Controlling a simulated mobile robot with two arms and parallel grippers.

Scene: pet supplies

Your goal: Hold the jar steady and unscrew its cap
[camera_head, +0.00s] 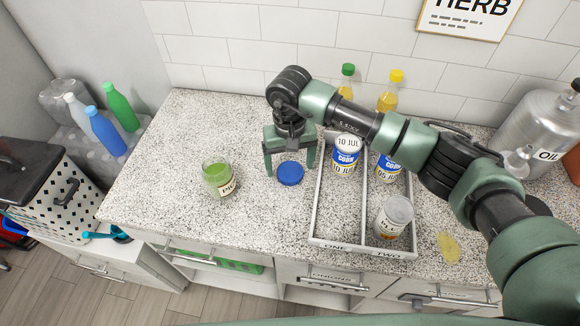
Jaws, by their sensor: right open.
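A clear jar (218,180) with green contents and a partly readable label stands upright on the speckled counter, left of centre. No cap shows on its top. A round blue cap (290,174) lies flat on the counter to the right of the jar. My right gripper (290,168) points down over the cap, its open fingers to either side of it. Nothing is held between them, and I cannot tell whether they touch the cap. My left gripper is not in view.
A divided tray (313,213) right of the cap holds dated cans (346,157) and a grey-lidded jar (393,216). Bottles (389,92) stand behind it. A metal oil container (538,125) is at the right. Counter left of the jar is clear.

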